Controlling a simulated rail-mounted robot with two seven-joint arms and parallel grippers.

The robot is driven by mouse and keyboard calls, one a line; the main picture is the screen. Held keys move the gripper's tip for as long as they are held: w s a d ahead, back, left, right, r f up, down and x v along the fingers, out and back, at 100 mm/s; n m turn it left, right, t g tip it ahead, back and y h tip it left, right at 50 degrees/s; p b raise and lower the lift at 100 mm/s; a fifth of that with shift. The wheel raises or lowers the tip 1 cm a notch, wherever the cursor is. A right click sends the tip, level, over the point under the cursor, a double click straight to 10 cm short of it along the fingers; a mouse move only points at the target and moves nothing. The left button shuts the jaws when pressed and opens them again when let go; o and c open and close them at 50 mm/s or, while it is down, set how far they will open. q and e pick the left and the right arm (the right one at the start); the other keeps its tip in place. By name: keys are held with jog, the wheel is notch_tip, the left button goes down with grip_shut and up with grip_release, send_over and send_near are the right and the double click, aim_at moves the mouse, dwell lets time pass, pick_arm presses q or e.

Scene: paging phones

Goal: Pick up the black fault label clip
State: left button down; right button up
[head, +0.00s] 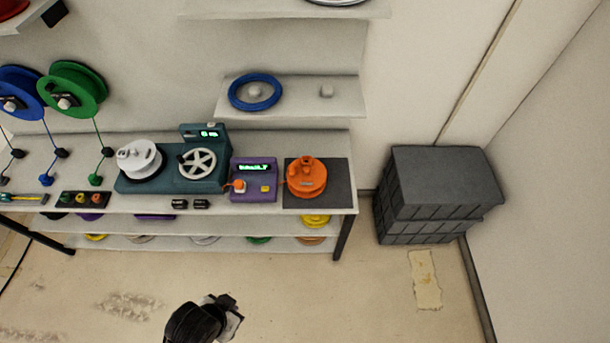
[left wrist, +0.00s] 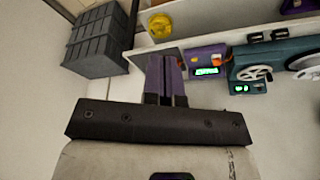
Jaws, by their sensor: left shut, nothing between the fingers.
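Two small black clip-like pieces (head: 190,204) lie side by side at the front edge of the bench, left of the purple device. They also show in the left wrist view (left wrist: 268,36). I cannot tell which, if either, is the fault label clip, as no label can be read. My left gripper (head: 228,304) is in front of the bench, low in the head view, apart from these pieces. In the left wrist view its fingers (left wrist: 166,60) are together with nothing between them. My right gripper is not in view.
The bench holds a teal machine (head: 205,180) with a white spool (head: 138,160), a purple device (head: 254,188) and an orange spool (head: 306,180) on a dark mat (head: 338,190). Grey crates (head: 435,190) stand at right. The floor (head: 330,290) before the bench is largely open.

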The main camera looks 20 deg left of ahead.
pick_arm(q)
jog(key=c, duration=1.8)
grip_release()
jog(key=shift+a, duration=0.1)
jog(key=o, duration=0.4)
jog(key=shift+a, duration=0.1)
jog(key=o, duration=0.7)
